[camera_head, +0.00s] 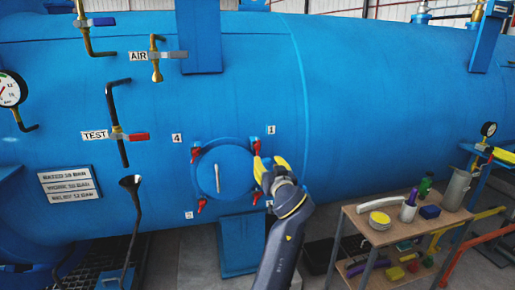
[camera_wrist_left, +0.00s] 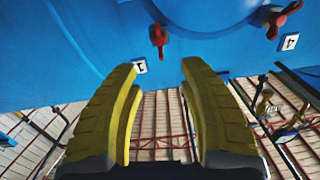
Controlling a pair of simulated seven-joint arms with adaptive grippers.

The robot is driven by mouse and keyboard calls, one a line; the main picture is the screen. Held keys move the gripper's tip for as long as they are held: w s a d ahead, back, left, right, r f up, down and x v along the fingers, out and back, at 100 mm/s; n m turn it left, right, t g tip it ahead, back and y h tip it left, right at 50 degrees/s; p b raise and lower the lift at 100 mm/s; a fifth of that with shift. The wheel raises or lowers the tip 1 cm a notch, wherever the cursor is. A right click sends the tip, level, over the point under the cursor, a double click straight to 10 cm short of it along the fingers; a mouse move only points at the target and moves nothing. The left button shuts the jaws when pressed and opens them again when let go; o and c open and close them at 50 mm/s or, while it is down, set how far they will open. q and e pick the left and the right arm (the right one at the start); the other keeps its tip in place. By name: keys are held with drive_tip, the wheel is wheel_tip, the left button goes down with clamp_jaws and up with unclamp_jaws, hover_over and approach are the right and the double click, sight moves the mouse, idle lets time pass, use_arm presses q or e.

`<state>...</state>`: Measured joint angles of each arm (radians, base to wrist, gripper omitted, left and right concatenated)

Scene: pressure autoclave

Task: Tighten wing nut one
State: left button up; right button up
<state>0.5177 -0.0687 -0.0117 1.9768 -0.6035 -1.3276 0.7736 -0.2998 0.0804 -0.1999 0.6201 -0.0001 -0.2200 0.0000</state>
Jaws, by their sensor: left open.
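Wing nut one (camera_head: 256,147) is red and sits at the upper right rim of the round blue hatch (camera_head: 235,170), beside the label "1" (camera_head: 271,130). It also shows in the left wrist view (camera_wrist_left: 158,38), just beyond the fingertips, near the tilted label. My left gripper (camera_head: 269,164) is open, with yellow fingers, right below wing nut one at the hatch's right edge. In the left wrist view its fingers (camera_wrist_left: 160,72) are spread with nothing between them. The nut appears apart from both fingers. My right gripper is not in view.
Other red wing nuts sit around the hatch, at upper left (camera_head: 195,155), lower left (camera_head: 202,205) and lower right (camera_head: 257,197). A pale handle (camera_head: 217,178) is on the hatch. A cart (camera_head: 348,213) with tools and a jug (camera_head: 457,189) stands at right.

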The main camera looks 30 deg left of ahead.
sight(258, 147)
use_arm(q)
drive_tip(key=x, duration=1.4)
drive_tip(key=shift+w+a+f, duration=0.1)
drive_tip(key=shift+w, duration=0.05)
clamp_jaws()
